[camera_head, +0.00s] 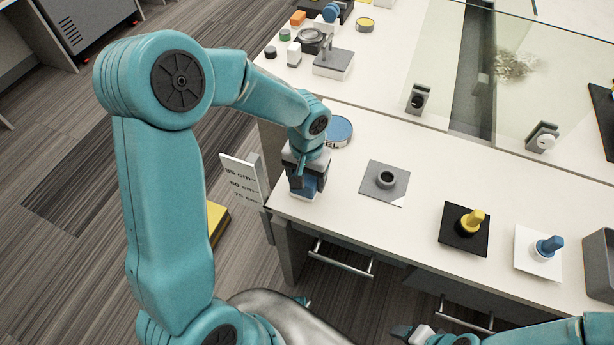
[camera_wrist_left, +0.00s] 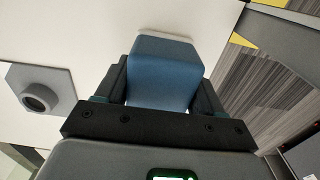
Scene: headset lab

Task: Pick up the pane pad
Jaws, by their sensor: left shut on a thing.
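The pane pad, a blue block with a pale base (camera_head: 307,190), is at the left front corner of the white bench. It also shows in the left wrist view (camera_wrist_left: 165,75), between the two dark fingers. My left gripper (camera_head: 303,182) points down and is shut on the pad; in the head view its fingers hide part of it. I cannot tell if the pad touches the bench top. My right gripper (camera_head: 412,334) shows only in part at the bottom edge of the head view, and its jaws are not clear.
A grey square plate with a round socket (camera_head: 386,179) lies right of the pad. A round blue-topped dish (camera_head: 339,131) is behind it. Black (camera_head: 464,229) and white (camera_head: 538,252) plates carry yellow and blue knobs. Glass panes (camera_head: 398,60) stand behind. A height sign (camera_head: 241,180) adjoins the left edge.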

